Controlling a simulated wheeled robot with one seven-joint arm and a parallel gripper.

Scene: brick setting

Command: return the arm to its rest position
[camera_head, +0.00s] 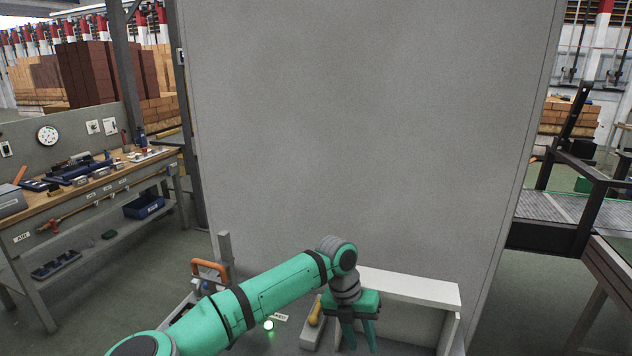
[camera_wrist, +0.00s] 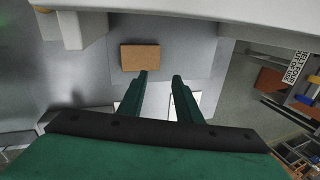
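My green arm (camera_head: 245,305) reaches from the bottom left of the head view toward the white shelf unit. My gripper (camera_head: 361,345) hangs with its fingers pointing down in front of that unit. In the wrist view the two fingers of my gripper (camera_wrist: 161,76) stand apart, with nothing between them. The gripper is open and empty. A tan-brown brick (camera_wrist: 140,58) lies on a grey surface beyond the fingertips, apart from them.
The white shelf unit (camera_head: 410,287) stands close behind my gripper, before a large grey panel (camera_head: 370,120). A yellow-handled tool (camera_head: 315,310) and an orange handle (camera_head: 210,268) are near my arm. A workbench (camera_head: 90,190) is at left; a conveyor (camera_head: 570,210) at right.

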